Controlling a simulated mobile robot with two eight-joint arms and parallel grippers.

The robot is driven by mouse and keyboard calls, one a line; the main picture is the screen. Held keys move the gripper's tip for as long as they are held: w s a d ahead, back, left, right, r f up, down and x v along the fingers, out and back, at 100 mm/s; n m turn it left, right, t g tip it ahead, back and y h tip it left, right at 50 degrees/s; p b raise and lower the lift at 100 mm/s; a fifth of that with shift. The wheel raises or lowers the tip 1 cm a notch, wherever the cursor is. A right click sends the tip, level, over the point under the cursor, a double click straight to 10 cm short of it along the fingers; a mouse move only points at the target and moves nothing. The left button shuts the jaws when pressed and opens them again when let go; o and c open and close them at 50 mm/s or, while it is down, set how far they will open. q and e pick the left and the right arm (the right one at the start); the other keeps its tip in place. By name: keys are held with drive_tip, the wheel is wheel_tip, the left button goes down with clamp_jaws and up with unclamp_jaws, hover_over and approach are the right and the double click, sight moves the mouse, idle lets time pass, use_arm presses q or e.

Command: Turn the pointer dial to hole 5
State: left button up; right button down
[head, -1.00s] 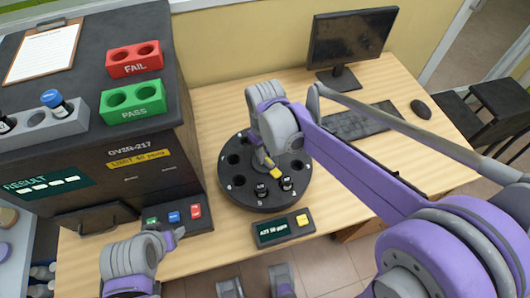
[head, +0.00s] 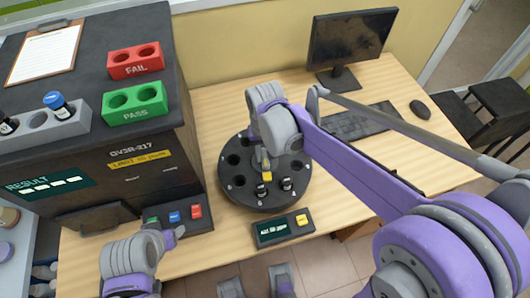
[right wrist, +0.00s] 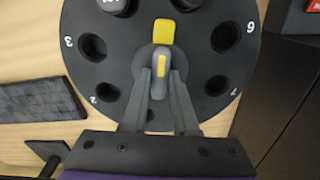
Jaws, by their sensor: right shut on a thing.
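The dark round carousel (head: 236,192) sits on the desk, with numbered holes around its rim. The pointer dial (right wrist: 158,85) is a grey knob with a yellow tip (head: 267,176) at the carousel's centre. My right gripper (right wrist: 158,72) is shut on the pointer's grey body. In the right wrist view the tip points up, between two vials at the top edge. Numbers 3 and 2 show at left, 6 and 7 at right; the vials' hole numbers are not readable. My left gripper (head: 177,236) is near the button panel; its jaw opening is unclear.
Two dark vials stand in the carousel, one left (head: 262,190) and one right (head: 287,185). A small display with a yellow button (head: 285,228) lies in front. The analyser (head: 150,165) with its button panel stands left. A keyboard (head: 362,122) and monitor (head: 350,40) are behind.

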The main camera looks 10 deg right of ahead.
sight(265, 157)
drive_tip(key=shift+m, duration=1.1)
drive_tip(key=c, duration=0.7)
unclamp_jaws()
wheel_tip(265, 157, up, 11)
drive_tip(key=shift+f+p, duration=0.1)
drive_tip(key=shift+p, duration=0.55)
